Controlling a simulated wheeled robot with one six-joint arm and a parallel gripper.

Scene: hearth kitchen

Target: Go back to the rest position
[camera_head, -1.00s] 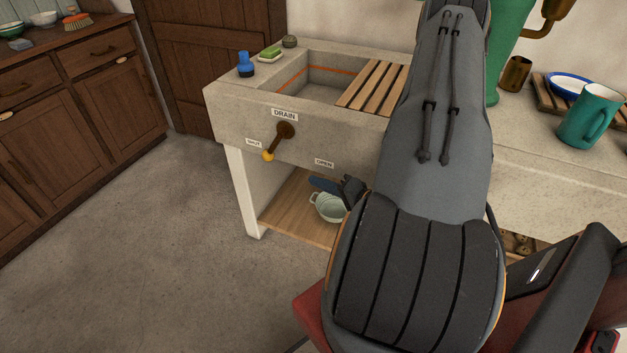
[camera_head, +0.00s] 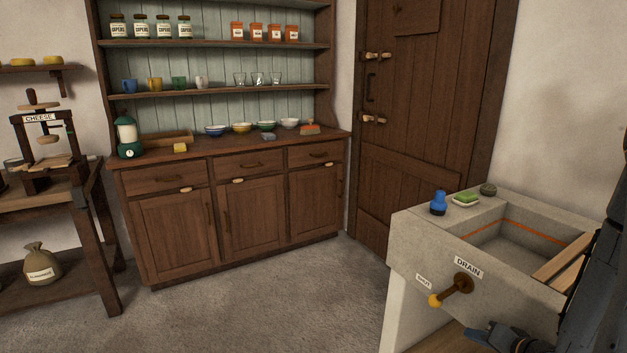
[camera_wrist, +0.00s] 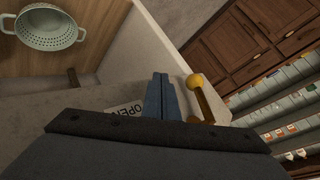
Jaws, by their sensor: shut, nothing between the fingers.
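My gripper (camera_head: 474,334) is at the lower right of the head view, below and to the right of the drain lever (camera_head: 458,287). In the wrist view its two blue fingers (camera_wrist: 160,84) are together with nothing between them. The lever's yellow knob (camera_wrist: 195,81) shows just right of the fingers there, with a gap in the picture. The lever slants down-left toward the SHUT label (camera_head: 424,282). My arm fills the right edge of the head view.
The stone sink (camera_head: 410,237) stands at right, with a blue bottle (camera_head: 438,203) and soap dish (camera_head: 466,200) on its rim. A colander (camera_wrist: 47,28) sits on the shelf below. A dresser (camera_head: 232,217) and cheese press table (camera_head: 102,240) stand left. The floor (camera_head: 270,290) between is clear.

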